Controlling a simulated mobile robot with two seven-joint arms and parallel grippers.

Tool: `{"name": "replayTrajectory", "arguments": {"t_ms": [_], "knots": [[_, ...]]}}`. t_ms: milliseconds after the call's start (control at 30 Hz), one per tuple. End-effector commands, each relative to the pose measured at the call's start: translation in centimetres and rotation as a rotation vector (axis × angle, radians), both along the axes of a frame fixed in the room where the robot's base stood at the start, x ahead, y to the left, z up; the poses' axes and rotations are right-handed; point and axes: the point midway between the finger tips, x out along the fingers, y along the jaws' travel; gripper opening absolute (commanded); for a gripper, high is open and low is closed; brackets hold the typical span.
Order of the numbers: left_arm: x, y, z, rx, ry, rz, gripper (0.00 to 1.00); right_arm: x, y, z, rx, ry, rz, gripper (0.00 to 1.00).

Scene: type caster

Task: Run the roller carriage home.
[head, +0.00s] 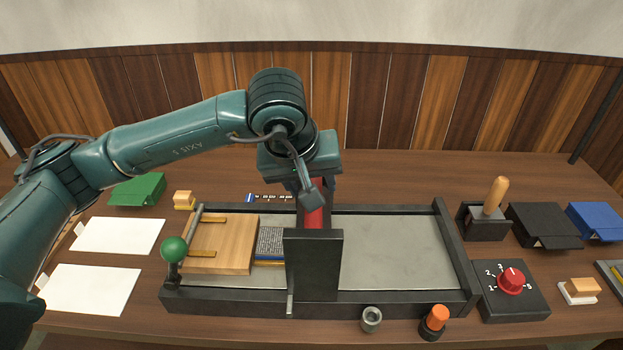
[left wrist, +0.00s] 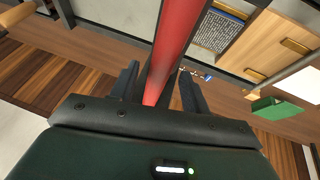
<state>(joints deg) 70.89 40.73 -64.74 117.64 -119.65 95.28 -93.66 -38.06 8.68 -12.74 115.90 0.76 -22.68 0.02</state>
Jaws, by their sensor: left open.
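The roller carriage (head: 313,262) is a dark upright block with a red bar (head: 314,216) running behind it. It stands across the press bed (head: 390,252), left of the middle, just right of the grey type block (head: 270,240). My left gripper (head: 314,190) is over the far end of the red bar. In the left wrist view the open fingers (left wrist: 160,90) stand on either side of the red bar (left wrist: 178,45); whether they touch it I cannot tell. My right gripper is not in view.
A wooden board (head: 222,245) lies on the bed's left, with a green-knobbed lever (head: 174,250) beside it. White sheets (head: 117,236) lie further left. A red dial (head: 511,281), wooden-handled tool (head: 495,194) and orange-topped piece (head: 436,320) stand at right. The right bed is bare.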

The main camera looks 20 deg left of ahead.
Motion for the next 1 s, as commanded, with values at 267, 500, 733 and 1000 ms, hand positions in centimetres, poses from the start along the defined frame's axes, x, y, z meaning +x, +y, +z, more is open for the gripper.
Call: {"name": "replayTrajectory", "arguments": {"t_ms": [267, 500, 733, 1000], "knots": [[0.28, -0.05, -0.65, 0.001, -0.001, -0.001, 0.47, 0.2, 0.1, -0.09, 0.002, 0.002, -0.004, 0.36], [0.26, -0.05, -0.61, 0.0, -0.001, 0.0, 0.36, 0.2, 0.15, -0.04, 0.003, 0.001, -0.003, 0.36], [0.26, -0.05, -0.59, 0.0, -0.001, 0.0, 0.17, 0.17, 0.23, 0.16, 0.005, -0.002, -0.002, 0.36], [0.26, -0.04, -0.59, 0.0, -0.001, 0.0, 0.0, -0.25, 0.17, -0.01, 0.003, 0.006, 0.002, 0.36]]}}
